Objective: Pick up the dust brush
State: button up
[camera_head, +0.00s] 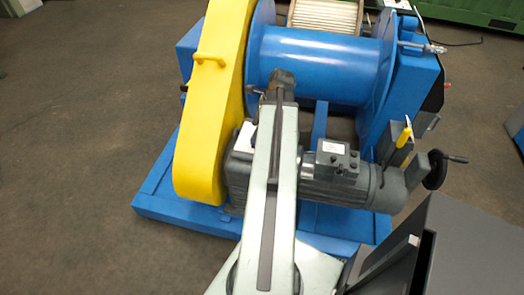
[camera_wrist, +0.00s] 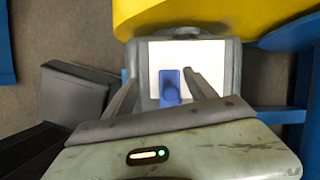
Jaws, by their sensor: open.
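In the wrist view, a small blue object (camera_wrist: 170,86) with a raised round end lies on a white sheet (camera_wrist: 216,58). It looks like the dust brush, but its bristles cannot be made out. My gripper (camera_wrist: 160,78) is open, one finger on each side of the blue object, with visible gaps. Whether the fingertips are down at its height cannot be told. In the head view, only a corner of the white sheet (camera_head: 246,136) shows beside my arm.
The yellow chain guard (camera_head: 207,100) rises close to the sheet, also in the wrist view (camera_wrist: 215,12). A blue drum (camera_head: 315,65) stands behind. A grey motor (camera_head: 340,180) and a yellow-handled item (camera_head: 404,134) are at right. A dark grey box (camera_head: 470,250) stands lower right. Floor at left is clear.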

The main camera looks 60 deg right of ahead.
jog(key=s+d+m, duration=0.2)
jog(key=s, duration=0.1)
jog(key=shift+s+d+f+t, duration=0.2)
jog(key=shift+d+f+t, duration=0.1)
jog(key=shift+f, duration=0.1)
jog(key=b+x, duration=0.2)
jog(key=shift+w+f+b, duration=0.1)
jog(key=shift+f+b, duration=0.3)
jog(key=shift+w, duration=0.1)
jog(key=b+x, duration=0.4)
jog(key=x, duration=0.1)
jog(key=shift+w+d+f+b, duration=0.1)
jog(key=shift+w+b, duration=0.1)
jog(key=shift+b, duration=0.2)
jog(key=shift+c, duration=0.3)
grip_shut()
